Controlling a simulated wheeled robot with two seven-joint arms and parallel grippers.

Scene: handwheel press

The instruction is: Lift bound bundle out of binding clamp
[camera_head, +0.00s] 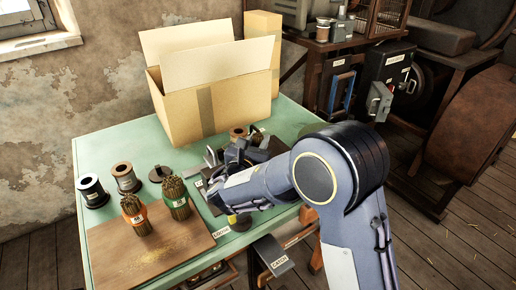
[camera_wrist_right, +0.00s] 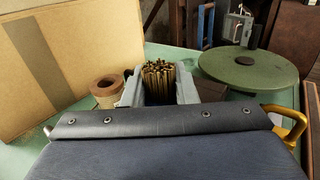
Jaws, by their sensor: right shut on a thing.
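My right gripper (camera_head: 240,155) is over the right part of the green table and is shut on a bundle of thin brown sticks (camera_wrist_right: 158,76). In the right wrist view the sticks stand between its two grey fingers, with their tops showing. The lower part of the bundle and any band are hidden behind my wrist. The binding clamp is mostly hidden by my gripper and arm; a grey metal part (camera_head: 211,157) shows beside the gripper. I cannot tell whether the bundle is clear of the clamp. My left gripper is not in view.
An open cardboard box (camera_head: 205,105) stands close behind my right gripper. Two banded bundles (camera_head: 136,215) (camera_head: 176,198) stand on a brown board (camera_head: 150,255) at the left, near spools (camera_head: 92,190). A tan spool (camera_wrist_right: 107,90) and a round green disc (camera_wrist_right: 250,78) flank the held bundle.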

